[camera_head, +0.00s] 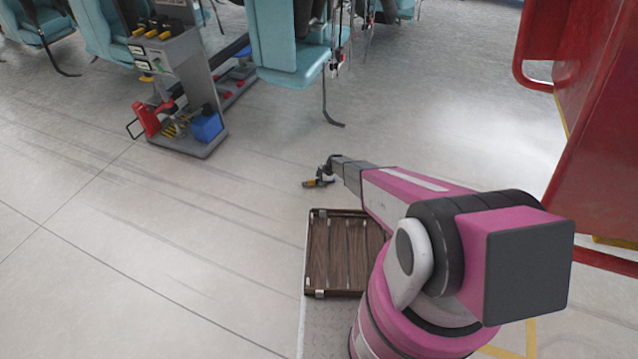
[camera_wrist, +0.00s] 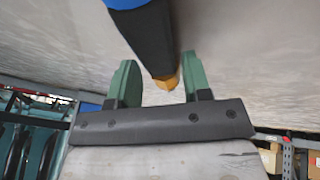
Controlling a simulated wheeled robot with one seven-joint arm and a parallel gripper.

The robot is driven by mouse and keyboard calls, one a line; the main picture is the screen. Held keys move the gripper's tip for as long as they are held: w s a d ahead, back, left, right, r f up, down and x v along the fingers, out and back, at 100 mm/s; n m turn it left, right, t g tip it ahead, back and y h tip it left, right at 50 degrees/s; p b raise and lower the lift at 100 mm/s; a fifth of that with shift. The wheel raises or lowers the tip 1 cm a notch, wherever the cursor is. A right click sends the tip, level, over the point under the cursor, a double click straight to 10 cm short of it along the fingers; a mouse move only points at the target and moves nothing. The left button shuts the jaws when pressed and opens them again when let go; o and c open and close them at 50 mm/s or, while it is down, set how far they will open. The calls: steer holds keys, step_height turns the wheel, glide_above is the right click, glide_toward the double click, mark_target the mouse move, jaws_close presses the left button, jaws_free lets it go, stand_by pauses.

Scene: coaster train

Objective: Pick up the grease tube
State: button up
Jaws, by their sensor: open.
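The grease tube (camera_wrist: 143,38) is a dark cylinder with a blue part at one end and an orange tip at the other. In the head view, the small dark and orange tube (camera_head: 314,184) appears to lie on the grey floor, just below my gripper (camera_head: 327,170). In the wrist view, my gripper (camera_wrist: 157,62) is open, its two green fingers apart. The orange tip shows between the fingers, nearer the right one. I see no contact, and the depth between fingers and tube is hard to tell. The blue end is cut off by the top edge.
A wooden slatted crate (camera_head: 345,252) sits close to my arm. A grey tool stand (camera_head: 190,85) with a red item and a blue box (camera_head: 206,127) stands at left. Teal seats (camera_head: 290,40) hang behind. A red structure (camera_head: 590,130) is at right. Floor around the tube is clear.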

mark_target(315, 180)
steer(key=shift+a+f, duration=0.2)
steer(key=shift+f, duration=0.25)
jaws_close()
steer(key=shift+r, duration=0.15)
steer(key=shift+r, duration=0.5)
steer(key=r, duration=0.1)
steer(key=s+r, duration=0.1)
steer(key=r, duration=0.1)
steer(key=shift+a+r, duration=0.15)
steer(key=shift+r, duration=0.15)
steer(key=s+a+r, duration=0.4)
steer(key=s+r, duration=0.2)
steer(key=s, duration=0.3)
steer(key=shift+s+a, duration=0.2)
steer(key=shift+a, duration=0.2)
